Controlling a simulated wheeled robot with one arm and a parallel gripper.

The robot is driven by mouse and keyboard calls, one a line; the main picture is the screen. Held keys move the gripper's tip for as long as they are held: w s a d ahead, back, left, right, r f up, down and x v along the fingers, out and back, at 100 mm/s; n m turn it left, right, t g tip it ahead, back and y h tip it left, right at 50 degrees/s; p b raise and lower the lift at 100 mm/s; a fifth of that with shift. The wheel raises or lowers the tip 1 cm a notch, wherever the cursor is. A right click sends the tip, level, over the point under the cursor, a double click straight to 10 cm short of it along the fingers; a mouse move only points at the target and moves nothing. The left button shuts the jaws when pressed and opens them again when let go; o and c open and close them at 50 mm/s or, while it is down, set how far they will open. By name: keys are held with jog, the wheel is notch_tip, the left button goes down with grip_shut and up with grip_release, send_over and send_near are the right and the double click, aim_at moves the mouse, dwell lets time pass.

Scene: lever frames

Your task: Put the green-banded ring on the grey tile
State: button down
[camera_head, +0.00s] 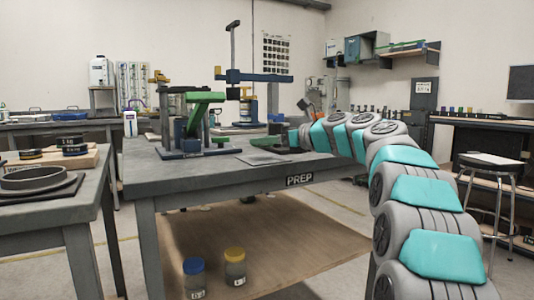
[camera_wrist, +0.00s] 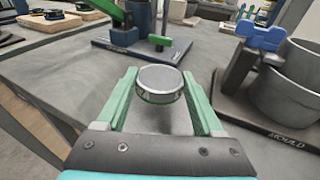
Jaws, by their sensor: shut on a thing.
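My gripper (camera_wrist: 160,88) is shut on a round ring (camera_wrist: 160,80) with a pale grey top and a green band low on its side. The ring sits between the two green fingers, above the tabletop. In the head view the gripper (camera_head: 284,137) is over the right part of the PREP table, and the ring there is too small to make out. A flat grey-green plate (camera_head: 262,158), possibly the grey tile, lies on the table just left of and nearer than the gripper. I cannot pick it out in the wrist view.
A lever stand with a green arm (camera_head: 203,98) stands on the PREP table (camera_head: 200,172). A blue press stand (camera_head: 258,76) is behind; pots on a MOULD base (camera_wrist: 290,98) are close on the right in the wrist view. A side table (camera_head: 60,212) at left holds dark rings.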

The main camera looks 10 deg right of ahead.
aim_at(267, 159)
notch_tip(267, 159, down, 3)
jog(key=shift+f+b, duration=0.15)
jog(key=shift+b, duration=0.45)
grip_release()
jog(key=shift+f, duration=0.1)
jog(key=shift+s+d+r, duration=0.2)
jog(key=shift+r, duration=0.1)
jog(key=p+v, duration=0.2)
jog(key=v, duration=0.9)
jog(key=shift+s+d+f, duration=0.15)
jog(key=shift+s, duration=0.1)
